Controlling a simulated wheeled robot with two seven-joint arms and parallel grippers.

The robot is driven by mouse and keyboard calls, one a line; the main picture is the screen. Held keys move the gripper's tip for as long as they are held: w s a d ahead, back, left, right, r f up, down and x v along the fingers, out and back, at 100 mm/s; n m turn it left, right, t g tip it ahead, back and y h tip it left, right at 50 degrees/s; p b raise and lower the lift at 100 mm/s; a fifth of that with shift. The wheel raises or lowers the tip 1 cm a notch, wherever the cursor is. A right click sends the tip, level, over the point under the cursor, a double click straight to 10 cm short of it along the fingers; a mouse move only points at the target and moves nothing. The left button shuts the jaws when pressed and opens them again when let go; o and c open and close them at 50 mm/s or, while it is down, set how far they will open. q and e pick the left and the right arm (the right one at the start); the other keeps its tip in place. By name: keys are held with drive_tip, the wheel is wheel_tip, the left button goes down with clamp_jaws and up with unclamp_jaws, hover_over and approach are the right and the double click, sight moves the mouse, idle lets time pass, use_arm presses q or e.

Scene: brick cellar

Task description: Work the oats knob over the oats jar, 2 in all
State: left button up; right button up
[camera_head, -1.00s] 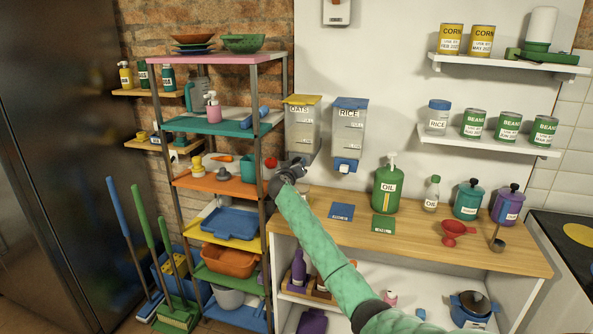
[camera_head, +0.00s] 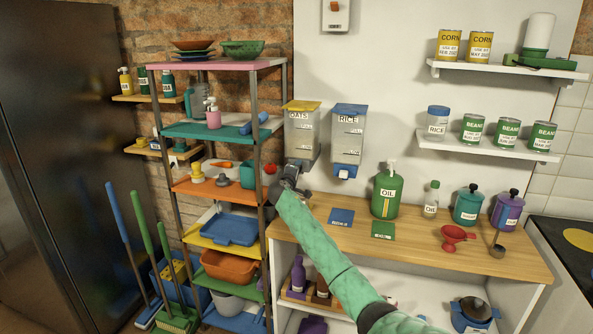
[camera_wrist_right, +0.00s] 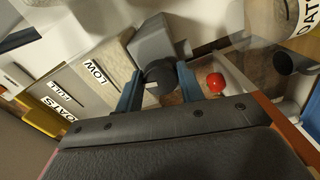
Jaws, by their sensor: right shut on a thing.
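The oats dispenser (camera_head: 301,134), clear with a yellow lid and an OATS label, hangs on the wall panel at the left. My right gripper (camera_head: 289,178) is just below its outlet. In the right wrist view the dispenser (camera_wrist_right: 95,88) lies at the left, with a grey outlet (camera_wrist_right: 160,40). There my right gripper (camera_wrist_right: 160,88) is shut on a dark round knob (camera_wrist_right: 160,74) in front of that outlet. An OATS-labelled jar (camera_wrist_right: 303,22) shows at the upper right of the wrist view, partly cut off. In the head view the gripper and arm hide the area below the outlet. My left gripper is out of view.
The rice dispenser (camera_head: 349,140) hangs close on the right. A shelf rack (camera_head: 208,130) stands close on the left. A red round thing (camera_wrist_right: 216,82) is just beyond the right finger. The wooden counter (camera_head: 350,260) has blue and green cards and an oil bottle (camera_head: 386,194).

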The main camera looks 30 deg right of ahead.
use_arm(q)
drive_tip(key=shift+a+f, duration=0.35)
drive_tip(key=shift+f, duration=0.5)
use_arm(e)
drive_tip(key=shift+n, duration=1)
drive_tip(key=shift+a, duration=0.1)
drive_tip(key=o, duration=1)
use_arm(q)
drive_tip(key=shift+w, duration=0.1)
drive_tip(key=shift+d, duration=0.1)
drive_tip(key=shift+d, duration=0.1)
